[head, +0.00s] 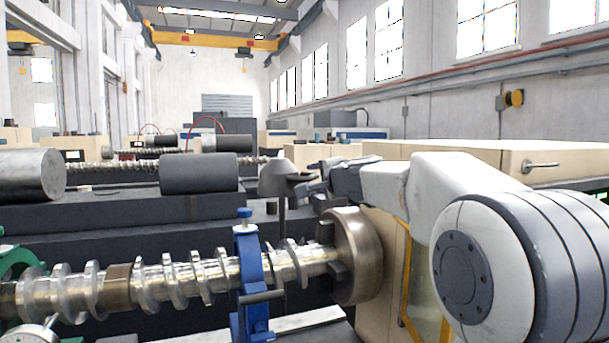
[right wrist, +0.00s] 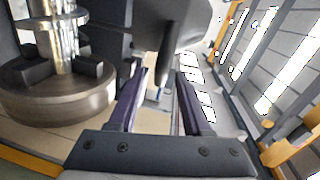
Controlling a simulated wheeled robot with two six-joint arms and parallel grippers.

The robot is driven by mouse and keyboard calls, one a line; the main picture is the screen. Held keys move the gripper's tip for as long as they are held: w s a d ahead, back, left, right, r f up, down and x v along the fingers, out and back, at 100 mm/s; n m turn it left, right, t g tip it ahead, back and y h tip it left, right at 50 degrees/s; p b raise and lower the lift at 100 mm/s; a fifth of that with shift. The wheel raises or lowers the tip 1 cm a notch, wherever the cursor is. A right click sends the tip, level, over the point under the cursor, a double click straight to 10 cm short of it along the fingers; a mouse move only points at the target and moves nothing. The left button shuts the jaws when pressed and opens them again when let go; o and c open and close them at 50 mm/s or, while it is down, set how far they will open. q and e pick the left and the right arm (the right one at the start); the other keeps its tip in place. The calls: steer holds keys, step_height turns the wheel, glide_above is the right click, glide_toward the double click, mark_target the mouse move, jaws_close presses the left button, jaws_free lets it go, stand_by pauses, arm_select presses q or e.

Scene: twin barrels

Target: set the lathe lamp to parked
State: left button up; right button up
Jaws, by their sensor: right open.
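The lathe lamp (head: 279,177) is a grey, cone-like head on a thin upright stem, standing behind the screw shaft and left of the chuck. In the right wrist view the lamp (right wrist: 192,22) is a large dark grey shape at the top, with a dark peg-like part pointing down between the fingertips. My right gripper (head: 306,188) comes in from the right beside the lamp head. Its two fingers (right wrist: 162,73) are apart; I cannot tell whether either touches the lamp. My left gripper is not in view.
A steel chuck (head: 357,256) holds a shiny screw shaft (head: 185,281), below my right forearm. A blue steady rest (head: 250,270) stands around the shaft. A dark cylinder (head: 199,173) lies behind. A cream machine cabinet (head: 480,155) stands behind my right arm.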

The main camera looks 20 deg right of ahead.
steer(key=shift+w+a+f+p, duration=0.15)
steer(key=shift+w+p, duration=0.1)
steer(key=shift+w, duration=0.95)
steer(key=shift+w+d+f+p, duration=0.1)
steer(key=shift+w+f+p, duration=0.1)
steer(key=shift+w, duration=0.95)
steer(key=shift+c, duration=0.3)
steer(key=shift+a, duration=0.1)
jaws_close()
steer(key=shift+f, duration=0.1)
